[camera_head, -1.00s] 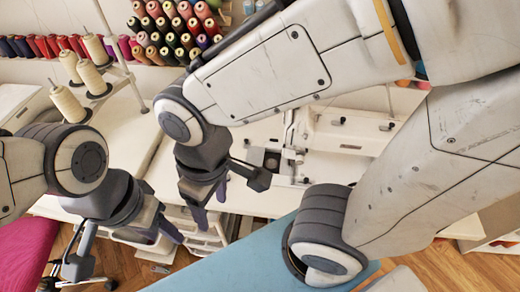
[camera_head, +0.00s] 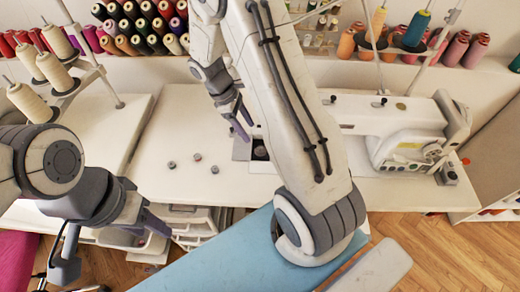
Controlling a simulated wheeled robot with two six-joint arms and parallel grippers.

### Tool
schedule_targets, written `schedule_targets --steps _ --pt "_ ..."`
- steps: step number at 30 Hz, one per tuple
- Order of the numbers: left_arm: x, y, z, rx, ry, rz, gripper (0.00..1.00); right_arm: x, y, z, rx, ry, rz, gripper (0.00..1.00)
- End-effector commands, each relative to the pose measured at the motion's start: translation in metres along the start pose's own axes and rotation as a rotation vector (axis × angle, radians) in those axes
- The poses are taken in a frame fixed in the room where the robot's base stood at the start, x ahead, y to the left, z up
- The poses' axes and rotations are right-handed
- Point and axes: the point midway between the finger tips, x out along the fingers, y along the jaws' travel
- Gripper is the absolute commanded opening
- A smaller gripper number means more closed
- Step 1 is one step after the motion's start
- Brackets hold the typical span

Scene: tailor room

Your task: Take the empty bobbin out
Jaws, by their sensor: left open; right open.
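A white sewing machine (camera_head: 410,135) stands on the white table (camera_head: 195,120). A dark opening (camera_head: 260,151) in a grey plate shows at its left end, partly covered by my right arm. I cannot see whether a bobbin lies in it. Three small grey bobbins, a left one (camera_head: 171,165), a middle one (camera_head: 197,157) and a right one (camera_head: 214,169), lie on the table left of the opening. My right gripper (camera_head: 240,128) is open above the table, just left of and behind the opening. My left gripper (camera_head: 155,226) is open and empty at the table's front edge.
Thread cones (camera_head: 55,70) stand on a rack at the left. Rows of spools (camera_head: 140,25) line the back wall. A blue board (camera_head: 215,255) lies in front of the table. White drawers (camera_head: 195,225) stand under it.

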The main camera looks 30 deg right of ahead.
Motion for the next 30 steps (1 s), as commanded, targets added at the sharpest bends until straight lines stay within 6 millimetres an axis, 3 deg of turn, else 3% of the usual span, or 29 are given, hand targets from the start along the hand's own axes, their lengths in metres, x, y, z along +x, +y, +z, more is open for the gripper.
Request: schedule_targets --steps 3,10,18,27,28,30 --pt "0.001 0.000 0.000 0.000 0.000 0.000 0.50 0.019 -0.001 0.001 0.000 -0.003 -0.003 0.64" --pt "0.001 0.000 0.000 0.000 0.000 0.000 0.50 0.036 -0.002 0.002 0.000 -0.002 -0.002 0.64" --pt "0.001 0.000 0.000 0.000 0.000 0.000 0.50 0.075 -0.005 0.004 0.001 -0.002 -0.003 0.64" --pt "0.001 0.000 0.000 0.000 0.000 0.000 0.50 0.080 -0.004 0.003 0.002 0.001 0.000 0.64" --pt "0.001 0.000 0.000 0.000 0.000 0.000 0.50 0.080 -0.004 0.003 0.002 0.001 0.000 0.60" --pt "0.001 0.000 0.000 0.000 0.000 0.000 0.50 0.080 -0.004 0.003 0.002 0.001 0.000 0.33"
